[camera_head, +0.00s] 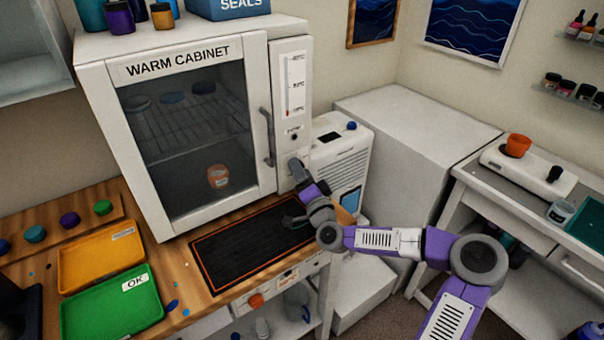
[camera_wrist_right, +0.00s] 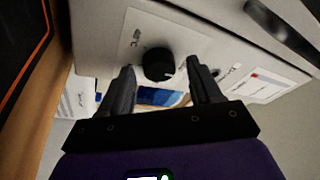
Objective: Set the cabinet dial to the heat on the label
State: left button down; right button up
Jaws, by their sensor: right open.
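The warm cabinet (camera_head: 88,75) stands on the wooden bench with its glass door shut. Its narrow right panel carries a scale strip with a red line (camera_head: 290,85); the small print is unreadable. In the right wrist view the black round dial (camera_wrist_right: 158,64) sits on a pale plate, with a small light mark near its edge. My right gripper (camera_wrist_right: 162,72) is open, one finger on each side of the dial; whether they touch it is unclear. In the head view my right gripper (camera_head: 298,172) is at the panel's lower part and hides the dial. My left gripper is not seen.
An orange-rimmed jar (camera_head: 217,178) is inside the cabinet. A black mat (camera_head: 240,250) lies in front of it, with orange (camera_head: 100,258) and green (camera_head: 110,305) trays to the left. A white appliance (camera_head: 345,150) stands close right of the panel. The door handle (camera_head: 267,135) juts out nearby.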

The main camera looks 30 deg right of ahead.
jog(key=c, duration=1)
jog(key=shift+c, duration=0.2)
